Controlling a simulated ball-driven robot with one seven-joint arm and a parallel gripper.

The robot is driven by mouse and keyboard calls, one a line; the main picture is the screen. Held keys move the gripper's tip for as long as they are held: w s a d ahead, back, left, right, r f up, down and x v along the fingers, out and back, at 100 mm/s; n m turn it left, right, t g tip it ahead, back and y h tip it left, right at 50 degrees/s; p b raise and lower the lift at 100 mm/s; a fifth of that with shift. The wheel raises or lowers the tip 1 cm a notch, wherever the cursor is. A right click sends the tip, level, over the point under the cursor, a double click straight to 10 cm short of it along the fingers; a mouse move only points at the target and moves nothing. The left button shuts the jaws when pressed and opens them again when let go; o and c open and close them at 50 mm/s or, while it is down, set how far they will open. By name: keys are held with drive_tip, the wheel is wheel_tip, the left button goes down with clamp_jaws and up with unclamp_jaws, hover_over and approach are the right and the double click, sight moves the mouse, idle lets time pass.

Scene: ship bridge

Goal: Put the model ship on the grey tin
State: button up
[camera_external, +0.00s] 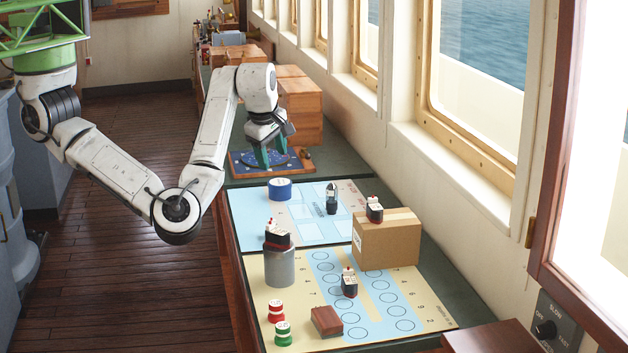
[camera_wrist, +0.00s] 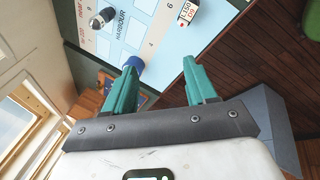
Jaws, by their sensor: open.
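A model ship (camera_external: 277,236) with a dark hull and white and red upper part stands on top of the grey tin (camera_external: 280,268). Another model ship (camera_external: 375,210) stands on a cardboard box, and a third (camera_external: 349,284) stands on the chart's near part. A ship's white and red top (camera_wrist: 187,14) shows at the upper edge of the wrist view; I cannot tell which ship. My gripper (camera_external: 269,158) is open and empty, with teal fingers, above the far end of the chart table. It also shows in the wrist view (camera_wrist: 160,72).
A blue round tin (camera_external: 280,189) and a dark upright piece (camera_external: 332,199) stand on the far chart. The cardboard box (camera_external: 388,243) is at right. Red (camera_external: 276,311) and green (camera_external: 282,334) pieces and a brown block (camera_external: 326,322) are near the front. Wooden boxes (camera_external: 300,108) stand behind my gripper.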

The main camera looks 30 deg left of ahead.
drive_tip(key=w+a+f+m+t+y, duration=0.1)
drive_tip(key=w+a+f+m, duration=0.2)
drive_tip(key=a, duration=0.4)
drive_tip(key=w+a+f+m+t+y, duration=0.1)
drive_tip(key=w+a+f+m+t, duration=0.1)
drive_tip(key=w+a+f, duration=0.35)
drive_tip(key=s+a+f+m+g, duration=0.1)
drive_tip(key=s+a+f+m, duration=0.4)
drive_tip(key=a+f, duration=0.35)
drive_tip(key=s+a+f+m+g, duration=0.3)
drive_tip(key=s+a+f+m, duration=0.15)
drive_tip(key=s+f, duration=0.6)
drive_tip(key=s+d+f+m+g+h, duration=0.1)
drive_tip(key=s+d+f, duration=0.1)
drive_tip(key=s, duration=0.5)
drive_tip(key=s+d+f+m+g+h, duration=0.1)
drive_tip(key=s+f+h, duration=0.1)
drive_tip(key=s, duration=0.5)
drive_tip(key=shift+d+f+h, duration=0.3)
drive_tip(key=shift+d+f, duration=0.1)
drive_tip(key=shift+f, duration=0.15)
